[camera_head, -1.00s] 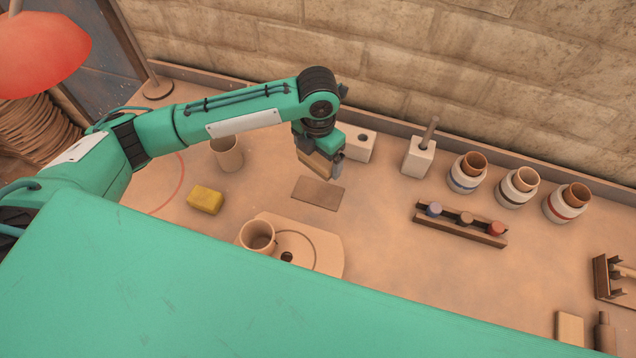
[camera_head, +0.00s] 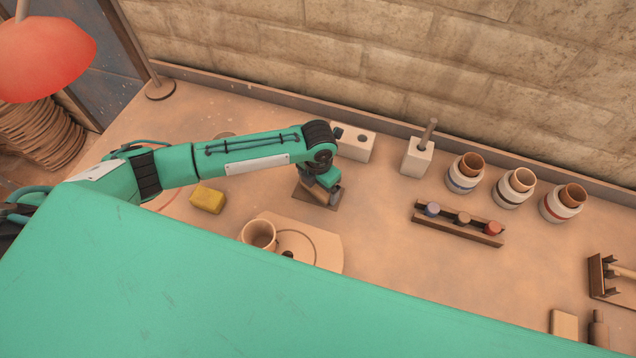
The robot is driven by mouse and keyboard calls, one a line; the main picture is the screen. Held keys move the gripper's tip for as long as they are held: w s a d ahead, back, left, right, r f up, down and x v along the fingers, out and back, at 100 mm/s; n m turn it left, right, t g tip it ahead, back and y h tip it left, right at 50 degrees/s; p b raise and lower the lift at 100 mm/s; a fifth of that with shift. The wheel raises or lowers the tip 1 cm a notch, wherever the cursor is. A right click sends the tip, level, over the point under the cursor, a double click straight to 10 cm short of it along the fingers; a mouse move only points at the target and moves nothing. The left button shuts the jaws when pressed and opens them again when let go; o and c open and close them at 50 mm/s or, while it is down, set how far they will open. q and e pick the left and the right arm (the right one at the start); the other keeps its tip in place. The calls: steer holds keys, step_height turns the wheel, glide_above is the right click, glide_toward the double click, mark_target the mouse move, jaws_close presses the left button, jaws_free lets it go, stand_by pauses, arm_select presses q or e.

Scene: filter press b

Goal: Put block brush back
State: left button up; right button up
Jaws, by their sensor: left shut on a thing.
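My left gripper (camera_head: 322,190) is shut on the block brush (camera_head: 311,189), a small tan wooden block. The gripper points down, with the brush at its underside, over the flat dark brown pad (camera_head: 331,207) on the bench. The brush and gripper cover most of the pad. I cannot tell whether the brush touches the pad or hangs just above it. My right gripper is not in view.
A white two-hole block (camera_head: 356,143) stands close behind the gripper. A yellow sponge (camera_head: 207,200) lies left, and a cup (camera_head: 258,235) stands on a board (camera_head: 325,250) in front. A rack (camera_head: 460,222) and several jars are right. My green body hides the foreground.

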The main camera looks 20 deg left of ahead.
arm_select(q)
steer(key=shift+f, duration=0.15)
steer(key=o, duration=0.7)
step_height(320, 180, up, 12)
steer(key=shift+r+b, duration=0.2)
steer(key=shift+b, duration=0.55)
